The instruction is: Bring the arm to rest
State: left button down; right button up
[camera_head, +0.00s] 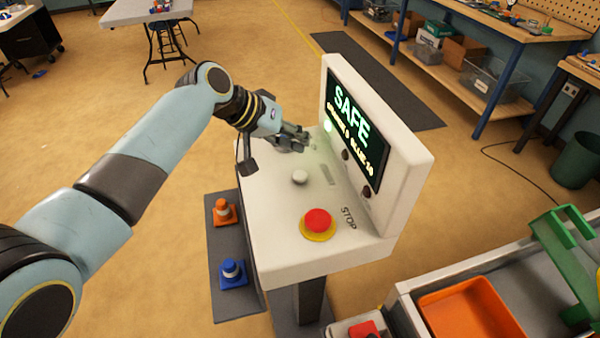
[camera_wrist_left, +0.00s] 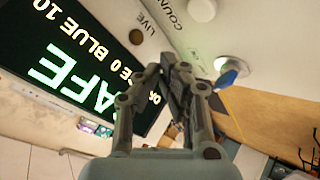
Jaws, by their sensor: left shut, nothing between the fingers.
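My left arm reaches in from the left in the head view. My left gripper (camera_head: 303,138) is shut and empty over the far part of the white console (camera_head: 270,210), near its upright screen. The wrist view shows its fingers (camera_wrist_left: 172,72) together, with the screen (camera_wrist_left: 60,60) to their left. I cannot tell whether the fingertips touch the console. The screen (camera_head: 355,130) reads SAFE in green, with a smaller line naming orange and blue counts. My right gripper is not in view.
The console bears a red STOP button (camera_head: 318,220) and a white knob (camera_head: 300,177). A blue-tipped part (camera_wrist_left: 228,78) is beside the fingers. An orange tray (camera_head: 470,310) is lower right. Open floor lies left.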

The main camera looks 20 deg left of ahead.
pick_arm(q)
jog(key=s+a+y, duration=0.1)
jog(key=s, duration=0.4)
jog(key=s+a+f+g+y, duration=0.1)
jog(key=s, duration=0.3)
jog(key=s+a+f+m+y, duration=0.1)
jog(key=s+a, duration=0.1)
jog(key=s, duration=0.3)
jog(key=shift+s+f+g, duration=0.15)
jog(key=shift+s+g, duration=0.15)
jog(key=shift+s, duration=0.05)
jog(key=s+a+r+g+y, duration=0.1)
jog(key=s+a+r+y, duration=0.15)
jog(key=s, duration=0.65)
jog(key=s+a+r+y, duration=0.2)
jog(key=s+a+r, duration=0.2)
jog(key=s, duration=0.5)
notch_tip(320, 180, down, 42)
jog(key=s+a+r+g+b, duration=0.1)
jog(key=s+a+g+b, duration=0.15)
jog(key=b, duration=1.15)
jog(key=s+f+b, duration=0.4)
jog(key=s+f, duration=0.5)
jog(key=f, duration=0.3)
jog(key=s+a+f+b, duration=0.1)
jog(key=s+f+b, duration=0.4)
jog(key=s+f, duration=0.4)
notch_tip(320, 180, down, 4)
jog(key=shift+r+b, duration=0.1)
jog(key=shift+b, duration=0.2)
